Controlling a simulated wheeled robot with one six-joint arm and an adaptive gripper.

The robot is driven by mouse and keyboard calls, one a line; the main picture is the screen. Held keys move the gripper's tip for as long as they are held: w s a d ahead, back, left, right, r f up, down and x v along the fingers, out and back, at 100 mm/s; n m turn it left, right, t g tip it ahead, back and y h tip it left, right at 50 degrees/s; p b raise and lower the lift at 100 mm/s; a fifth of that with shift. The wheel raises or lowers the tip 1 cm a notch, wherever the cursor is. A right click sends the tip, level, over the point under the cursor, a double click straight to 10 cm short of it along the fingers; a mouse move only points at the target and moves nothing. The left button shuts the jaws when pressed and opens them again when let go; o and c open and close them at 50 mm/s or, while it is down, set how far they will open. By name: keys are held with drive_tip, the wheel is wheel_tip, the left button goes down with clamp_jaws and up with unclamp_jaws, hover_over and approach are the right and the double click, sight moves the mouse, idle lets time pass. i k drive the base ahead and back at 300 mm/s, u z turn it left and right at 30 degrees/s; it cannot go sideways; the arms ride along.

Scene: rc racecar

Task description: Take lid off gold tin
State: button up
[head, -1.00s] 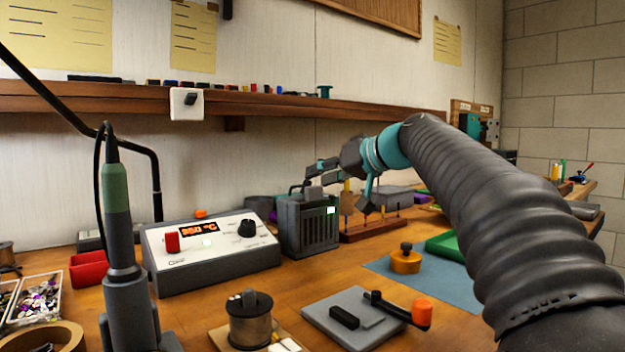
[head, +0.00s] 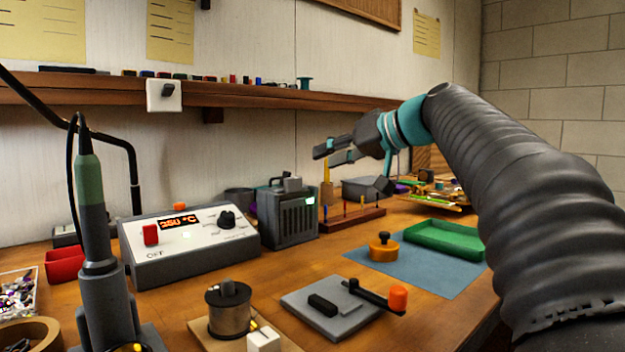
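The gold tin (head: 383,252) is a small, round, orange-gold container with a dark knob on its lid (head: 382,240). It stands upright on a blue mat (head: 430,278) on the right half of the bench, with the lid on it. My gripper (head: 348,172) is in the air above and behind the tin in the picture, apart from it.
A green tray (head: 447,238) lies right of the tin. A grey plate (head: 330,308) with an orange-knobbed lever is in front. A slatted grey box (head: 290,220), a peg rack (head: 352,219) and a soldering station (head: 190,245) stand to the left and behind.

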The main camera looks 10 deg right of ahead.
sight(383, 245)
drive_tip(key=k, duration=1)
